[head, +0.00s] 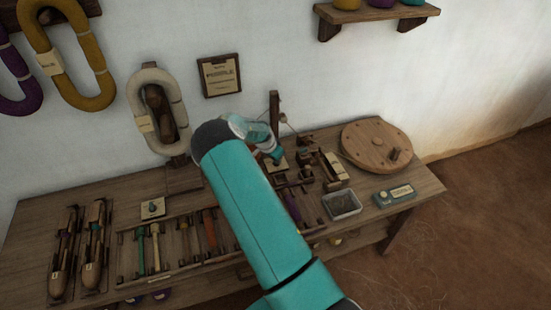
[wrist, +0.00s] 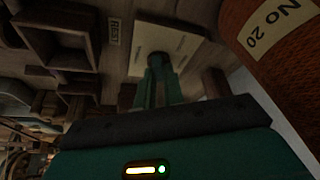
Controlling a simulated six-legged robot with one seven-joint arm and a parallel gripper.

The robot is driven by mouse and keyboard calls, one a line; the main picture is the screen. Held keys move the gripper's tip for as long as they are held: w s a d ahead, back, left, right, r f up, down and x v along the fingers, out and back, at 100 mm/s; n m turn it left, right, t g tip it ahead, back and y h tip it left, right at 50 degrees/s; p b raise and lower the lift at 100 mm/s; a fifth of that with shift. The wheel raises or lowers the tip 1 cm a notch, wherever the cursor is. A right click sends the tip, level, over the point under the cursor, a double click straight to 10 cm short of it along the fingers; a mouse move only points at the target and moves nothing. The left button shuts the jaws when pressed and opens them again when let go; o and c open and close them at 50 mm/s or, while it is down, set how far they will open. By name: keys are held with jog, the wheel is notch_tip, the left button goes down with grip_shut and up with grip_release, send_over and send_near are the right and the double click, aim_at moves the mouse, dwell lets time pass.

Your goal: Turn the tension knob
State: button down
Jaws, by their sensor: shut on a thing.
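The tension knob (wrist: 160,61) is a small dark round knob on a pale plate (wrist: 186,47) in the wrist view. The narrow teal fingers of my gripper (wrist: 159,75) are closed around it, partly hiding it. In the head view my gripper (head: 276,157) points down at the bench, just above the pale plate (head: 277,167). My arm hides the knob itself there. The knob's turn angle cannot be read.
An orange-brown cylinder labelled No 20 (wrist: 285,35) is close on the right in the wrist view. Wooden frames (wrist: 60,40) stand left. On the bench are a round wooden disc (head: 376,146), a metal tray (head: 342,204) and a teal box (head: 394,195).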

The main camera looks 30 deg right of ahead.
jog(key=c, duration=1.5)
grip_release()
jog(key=shift+r, duration=0.1)
jog(key=v, duration=1.3)
jog(key=shift+a+r, duration=0.25)
